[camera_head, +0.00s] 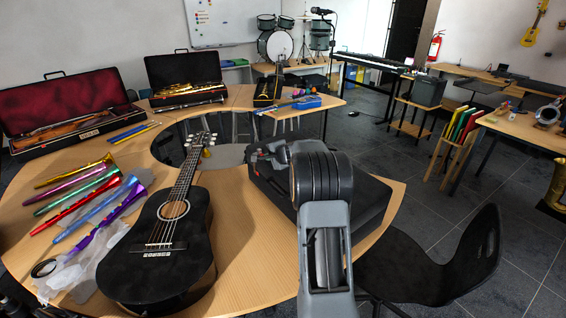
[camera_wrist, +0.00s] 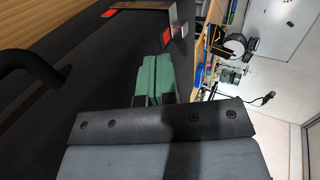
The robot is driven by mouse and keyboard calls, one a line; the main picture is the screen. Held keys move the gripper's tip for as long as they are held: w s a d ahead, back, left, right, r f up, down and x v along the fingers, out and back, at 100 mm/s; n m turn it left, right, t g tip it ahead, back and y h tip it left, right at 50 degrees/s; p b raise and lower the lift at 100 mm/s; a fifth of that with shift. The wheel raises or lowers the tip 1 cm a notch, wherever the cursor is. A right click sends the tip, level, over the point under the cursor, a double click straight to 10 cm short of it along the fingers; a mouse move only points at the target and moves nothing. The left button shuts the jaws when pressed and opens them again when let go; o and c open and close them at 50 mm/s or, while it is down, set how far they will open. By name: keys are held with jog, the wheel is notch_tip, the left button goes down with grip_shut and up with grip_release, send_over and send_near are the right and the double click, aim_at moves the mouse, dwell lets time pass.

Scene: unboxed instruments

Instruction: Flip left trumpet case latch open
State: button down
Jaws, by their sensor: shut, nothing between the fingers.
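The black trumpet case (camera_head: 364,205) lies closed on the wooden table, partly hidden by my arm in the head view. In the wrist view its dark surface (camera_wrist: 60,110) fills the left side, with a black handle (camera_wrist: 30,62) at the left edge. A metal latch (camera_wrist: 180,16) with a red part shows at the top, just beyond my fingertips. Another red patch shows to its upper left. My gripper (camera_wrist: 152,72) has its green-padded fingers together and empty, close to the latch. I cannot tell whether they touch it.
A black guitar (camera_head: 170,240) lies left of the case, with several coloured trumpets (camera_head: 90,195) further left. Open instrument cases (camera_head: 70,110) stand at the back of the table. A black chair (camera_head: 440,260) stands at the right. Bare tabletop (camera_head: 240,225) shows between guitar and case.

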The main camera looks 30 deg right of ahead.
jog(key=b+v, duration=0.1)
jog(key=v, duration=0.8)
jog(key=shift+w+r, duration=0.1)
jog(key=shift+r, duration=0.05)
jog(key=s+a+r+n+g+y+p, duration=0.1)
jog(key=s+a+r+n+g+p, duration=0.15)
jog(key=s+a+n, duration=0.6)
jog(key=s+a+r+n+g+y+p, duration=0.1)
jog(key=s+a+n+g+y, duration=0.15)
jog(key=a, duration=1.05)
jog(key=s+a+n+g+h+p, duration=0.1)
jog(key=s+a+n+h, duration=0.1)
jog(key=s, duration=0.6)
jog(key=s+a+f+n+g+h+p, duration=0.1)
jog(key=s+n, duration=0.3)
jog(key=s, duration=0.4)
jog(key=shift+s+a+f+n+g+h+p, duration=0.25)
jog(key=shift+a+f+n+g+h+p, duration=0.15)
jog(key=shift+a+g, duration=0.35)
jog(key=shift+r, duration=0.1)
